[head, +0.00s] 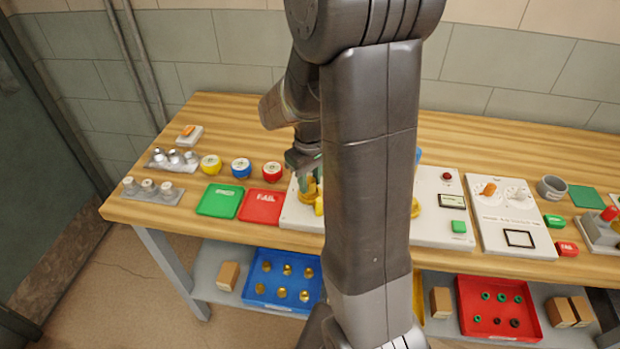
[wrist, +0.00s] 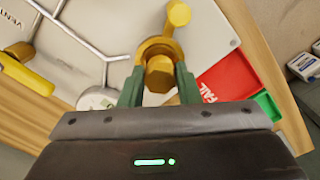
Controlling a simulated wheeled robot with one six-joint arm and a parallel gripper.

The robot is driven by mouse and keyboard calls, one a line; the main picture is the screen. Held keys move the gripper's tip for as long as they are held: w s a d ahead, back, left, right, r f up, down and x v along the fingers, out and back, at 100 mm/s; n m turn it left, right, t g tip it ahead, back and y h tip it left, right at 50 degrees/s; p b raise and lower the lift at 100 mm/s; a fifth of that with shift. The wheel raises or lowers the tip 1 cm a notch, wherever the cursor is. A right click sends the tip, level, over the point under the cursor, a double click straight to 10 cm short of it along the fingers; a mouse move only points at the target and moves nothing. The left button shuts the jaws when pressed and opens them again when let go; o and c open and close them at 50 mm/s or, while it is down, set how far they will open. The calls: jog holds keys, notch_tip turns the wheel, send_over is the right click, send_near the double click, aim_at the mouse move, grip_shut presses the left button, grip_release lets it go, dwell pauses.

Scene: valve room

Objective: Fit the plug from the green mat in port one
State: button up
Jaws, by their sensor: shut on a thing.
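My gripper (wrist: 159,82) has its two green fingers closed on a brass hex-headed plug (wrist: 160,72) in the wrist view. The plug is over a brass port fitting (wrist: 157,47) on the white panel. I cannot tell how deep it sits or whether it is only lined up. In the head view my gripper (head: 304,165) is at the panel's left end, above brass parts (head: 311,190); my arm hides most of the panel. No port number is readable. A flat green mat (head: 587,197) lies bare at the far right of the bench.
A red FAIL tray (head: 262,205) and a green tray (head: 220,201) stand left of the white panel (head: 298,214). Yellow, blue and red round pieces sit behind them. A yellow handle (wrist: 179,14) is close to the plug. Blue (head: 262,296) and red bins are below.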

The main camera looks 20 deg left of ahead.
jog(key=shift+f+b, duration=0.5)
jog(key=shift+f, duration=0.2)
dwell(1.0)
jog(key=shift+s+d+f+b, duration=0.2)
jog(key=shift+f+b, duration=0.1)
jog(key=shift+f, duration=0.1)
jog(key=shift+s+d+f+b, duration=0.1)
jog(key=shift+s+f+b, duration=0.1)
jog(key=shift+f+b, duration=0.15)
dwell(0.6)
jog(key=o, duration=1.1)
jog(key=shift+w+f, duration=0.1)
jog(key=shift+o, duration=0.2)
jog(key=shift+w+a+r+p, duration=0.2)
jog(key=shift+r+p, duration=0.6)
jog(key=shift+s+a+r+p, duration=0.1)
jog(key=shift+a+r+p, duration=0.15)
jog(key=shift+r+p, duration=0.35)
jog(key=shift+w+d+r+p, duration=0.1)
jog(key=shift+r+p, duration=0.9)
jog(key=shift+r, duration=0.45)
jog(key=shift+w+d+r+p, duration=0.1)
jog(key=shift+r+p, duration=0.9)
jog(key=shift+r, duration=0.45)
